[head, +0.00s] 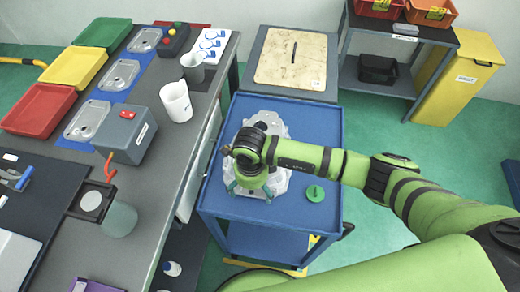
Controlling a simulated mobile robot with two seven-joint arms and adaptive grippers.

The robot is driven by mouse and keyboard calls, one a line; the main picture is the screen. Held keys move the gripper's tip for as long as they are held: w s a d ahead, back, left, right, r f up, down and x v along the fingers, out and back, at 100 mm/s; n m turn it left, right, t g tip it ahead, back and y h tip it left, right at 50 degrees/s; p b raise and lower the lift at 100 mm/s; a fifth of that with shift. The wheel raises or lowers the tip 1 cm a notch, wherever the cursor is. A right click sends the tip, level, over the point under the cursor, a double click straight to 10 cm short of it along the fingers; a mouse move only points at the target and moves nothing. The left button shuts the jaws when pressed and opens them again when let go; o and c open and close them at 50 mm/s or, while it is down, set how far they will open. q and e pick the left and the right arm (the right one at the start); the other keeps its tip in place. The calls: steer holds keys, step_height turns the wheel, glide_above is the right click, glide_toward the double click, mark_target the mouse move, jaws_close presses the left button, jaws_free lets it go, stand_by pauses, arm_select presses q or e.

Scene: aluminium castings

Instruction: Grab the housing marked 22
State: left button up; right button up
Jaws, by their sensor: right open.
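A silver aluminium housing (273,123) lies on the blue cart (311,230). My right arm and gripper cover much of it, and no number can be read on it. My right gripper (252,190) is open and over the near part of this housing; I cannot tell whether its fingers touch it. Other silver castings lie in a row on the left bench: a near one (87,121), a middle one (121,75) and a far one (146,40). Their markings are too small to read. My left gripper is not in view.
A green disc with a knob (315,193) lies on the cart right of the housing. Red (38,108), yellow (74,67) and green (103,32) trays line the left bench, with a grey box (124,132) and white cup (176,101). A yellow bin (458,88) stands at right.

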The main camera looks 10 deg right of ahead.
steer(key=c, duration=1.5)
steer(key=shift+w+r, duration=0.1)
steer(key=shift+w, duration=0.05)
steer(key=shift+r, duration=0.1)
